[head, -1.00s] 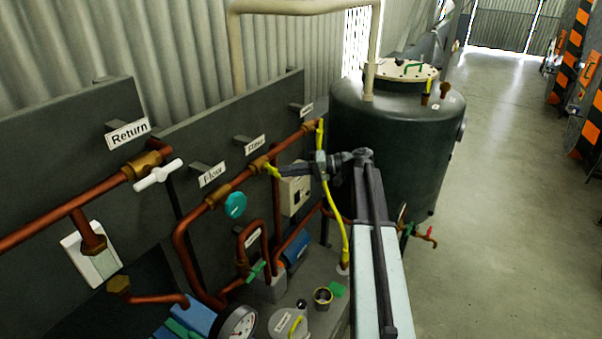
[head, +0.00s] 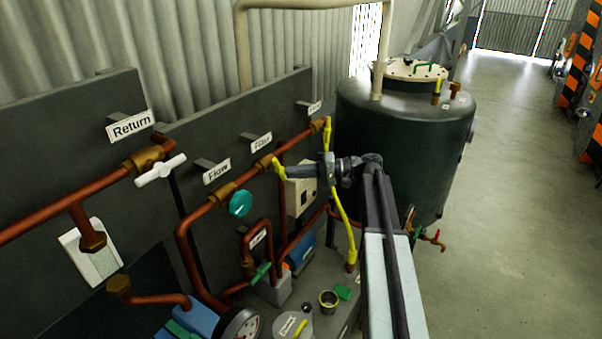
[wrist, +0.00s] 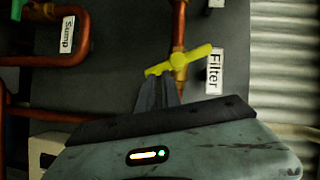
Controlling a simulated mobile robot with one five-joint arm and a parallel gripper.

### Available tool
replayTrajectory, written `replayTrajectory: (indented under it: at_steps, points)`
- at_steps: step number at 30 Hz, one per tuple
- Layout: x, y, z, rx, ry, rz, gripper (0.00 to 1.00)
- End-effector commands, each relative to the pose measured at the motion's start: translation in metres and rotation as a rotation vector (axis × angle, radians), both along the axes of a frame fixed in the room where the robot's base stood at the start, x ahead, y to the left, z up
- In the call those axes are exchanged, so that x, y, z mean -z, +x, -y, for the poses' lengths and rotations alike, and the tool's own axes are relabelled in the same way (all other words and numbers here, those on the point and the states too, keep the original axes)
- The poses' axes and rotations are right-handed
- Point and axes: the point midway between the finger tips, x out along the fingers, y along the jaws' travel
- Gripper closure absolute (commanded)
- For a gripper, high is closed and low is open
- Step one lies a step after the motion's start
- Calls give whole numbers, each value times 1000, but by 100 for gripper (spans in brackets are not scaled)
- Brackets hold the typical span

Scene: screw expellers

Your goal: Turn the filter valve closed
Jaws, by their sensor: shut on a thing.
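The filter valve has a yellow T-shaped handle (head: 278,169) on the copper pipe below the "Filter" label (head: 261,142). In the wrist view the yellow handle (wrist: 190,58) lies across the pipe, slightly slanted, beside the "Filter" label (wrist: 214,71). My gripper (head: 287,171) reaches in from the right and is shut on the handle. In the wrist view my gripper (wrist: 157,78) has its dark fingers at the handle's lower left end. The fingers hide part of that end.
A teal knob valve (head: 240,204) is on the pipe to the left, under the "Flow" label (head: 217,171). A dark tank (head: 400,145) stands behind. The floor (head: 510,190) at right is clear.

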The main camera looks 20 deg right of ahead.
Motion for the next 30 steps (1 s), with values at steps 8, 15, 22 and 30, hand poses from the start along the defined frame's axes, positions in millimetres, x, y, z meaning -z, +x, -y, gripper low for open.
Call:
replayTrajectory:
  at_steps: [8, 15, 22, 30]
  points:
    - [0, 2, -14, -14, 18, -8, 100]
    - [2, 1, -19, -18, 21, -12, 100]
    - [3, 1, -22, -21, 22, -12, 100]
    - [4, 1, -24, -22, 20, -11, 100]
